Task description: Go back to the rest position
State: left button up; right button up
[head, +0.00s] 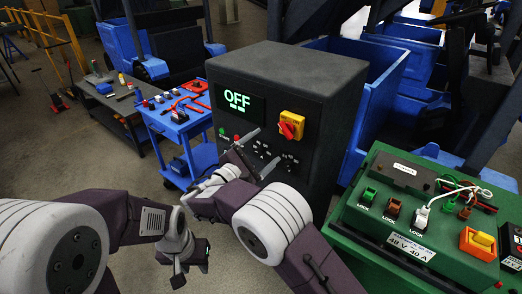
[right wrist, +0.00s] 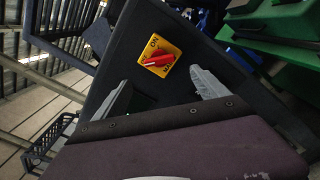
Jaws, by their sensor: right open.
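My right gripper (head: 259,153) is open and empty in front of the dark control cabinet (head: 345,75). Its two grey fingers stand apart in the right wrist view (right wrist: 161,92), with nothing between the tips. Beyond them is the red rotary switch on its yellow plate (right wrist: 158,60), which also shows on the cabinet front in the head view (head: 291,126). The green display (head: 238,99) reads OFF. My left gripper (head: 190,270) hangs low at the bottom, over the floor, apart from the cabinet. Its fingers are small and dark, and I cannot tell their opening.
A green battery box (head: 385,185) with lock switches and cables stands at the right. A blue cart (head: 190,123) with red tools is left of the cabinet, beside a dark bench (head: 108,97). Blue bins (head: 385,65) stand behind.

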jog(key=d+r+m+g+h, duration=0.2)
jog(key=d+m+g, duration=0.1)
jog(key=d, duration=0.7)
jog(key=d+r+m+g+h, duration=0.2)
jog(key=d+r+m+g, duration=0.1)
jog(key=d, duration=0.7)
jog(key=s+d+f+m+g+y, duration=0.3)
jog(key=s+d+f+g, duration=0.3)
jog(key=s+d, duration=0.45)
jog(key=s+a+f+m+g+y, duration=0.1)
jog(key=s+f+m+g+y, duration=0.4)
jog(key=s+f, duration=0.6)
jog(key=s+a+f+m+t+y, duration=0.3)
jog(key=a+f+m+y, duration=0.3)
jog(key=a, duration=0.5)
jog(key=shift+s+a+f+t+y, duration=0.25)
jog(key=shift+s+t+y, duration=0.2)
jog(key=shift+s, duration=0.4)
jog(key=shift+c, duration=0.3)
